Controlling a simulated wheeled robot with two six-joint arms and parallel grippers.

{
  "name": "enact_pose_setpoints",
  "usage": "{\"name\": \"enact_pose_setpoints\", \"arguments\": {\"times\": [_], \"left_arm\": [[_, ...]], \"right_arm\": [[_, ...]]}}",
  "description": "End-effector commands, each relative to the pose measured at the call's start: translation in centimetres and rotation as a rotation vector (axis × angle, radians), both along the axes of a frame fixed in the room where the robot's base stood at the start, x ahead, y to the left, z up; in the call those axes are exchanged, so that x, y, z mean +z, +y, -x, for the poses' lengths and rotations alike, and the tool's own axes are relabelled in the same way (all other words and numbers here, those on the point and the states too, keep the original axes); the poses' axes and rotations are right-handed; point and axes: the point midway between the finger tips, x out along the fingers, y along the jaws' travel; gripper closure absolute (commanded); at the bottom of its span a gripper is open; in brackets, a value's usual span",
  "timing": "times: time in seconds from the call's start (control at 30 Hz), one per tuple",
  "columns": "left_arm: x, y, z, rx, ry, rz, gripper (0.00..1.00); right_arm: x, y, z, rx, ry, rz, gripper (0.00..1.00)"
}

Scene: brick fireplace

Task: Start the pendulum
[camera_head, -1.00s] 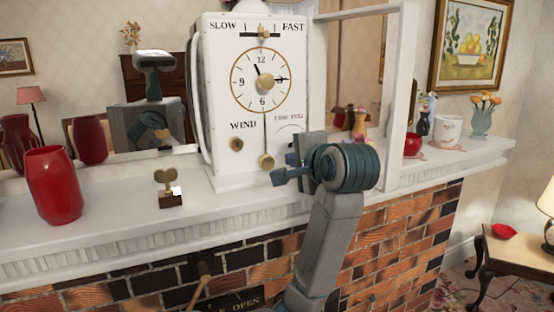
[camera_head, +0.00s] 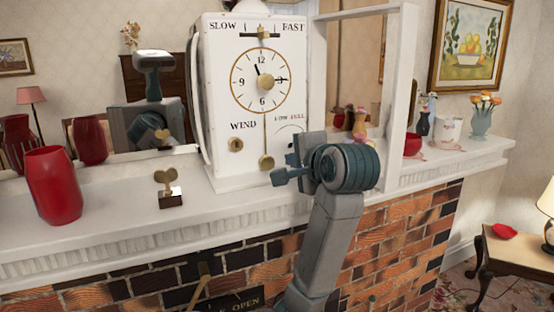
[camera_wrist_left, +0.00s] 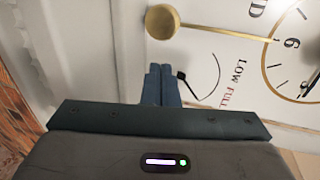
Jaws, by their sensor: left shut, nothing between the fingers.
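A white mantel clock (camera_head: 216,100) stands on the mantel, facing me. Its pendulum, a thin rod with a round brass bob (camera_head: 266,162), hangs straight down the front below the dial. The bob also shows at the top of the left wrist view (camera_wrist_left: 161,21). My left gripper (camera_head: 277,178) is in front of the clock's lower right face, just right of and slightly below the bob. Its fingers are shut with nothing between them and point left towards the pendulum; a small gap shows in the wrist view (camera_wrist_left: 160,70). My right gripper is not in view.
A brass key on a small block (camera_head: 170,190) and a red vase (camera_head: 53,185) stand on the mantel (camera_head: 120,215) to the left. A white post (camera_head: 402,100) rises right of the clock. Several small ornaments stand farther right. Brick lies below.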

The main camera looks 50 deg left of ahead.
Motion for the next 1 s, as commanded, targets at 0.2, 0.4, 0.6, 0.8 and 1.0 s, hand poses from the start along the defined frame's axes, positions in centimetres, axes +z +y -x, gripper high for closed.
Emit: {"name": "enact_pose_setpoints", "arguments": {"times": [0.2, 0.4, 0.6, 0.8, 1.0], "left_arm": [[0.0, 0.0, 0.0, 0.0, 0.0, 0.0, 1.0], [0.0, 0.0, 0.0, 0.0, 0.0, 0.0, 1.0], [0.0, 0.1, 0.3, 0.0, 0.0, 0.0, 1.0], [-0.1, 0.2, 0.9, 0.0, -0.002, 0.002, 1.0], [-0.1, 0.3, 1.5, 0.001, 0.0, 0.005, 1.0]], "right_arm": [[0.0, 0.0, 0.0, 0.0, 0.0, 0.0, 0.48], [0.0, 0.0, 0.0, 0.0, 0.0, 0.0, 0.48], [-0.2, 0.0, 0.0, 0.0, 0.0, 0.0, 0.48], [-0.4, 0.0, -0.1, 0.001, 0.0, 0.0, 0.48], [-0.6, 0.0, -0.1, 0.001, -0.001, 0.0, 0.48]]}}
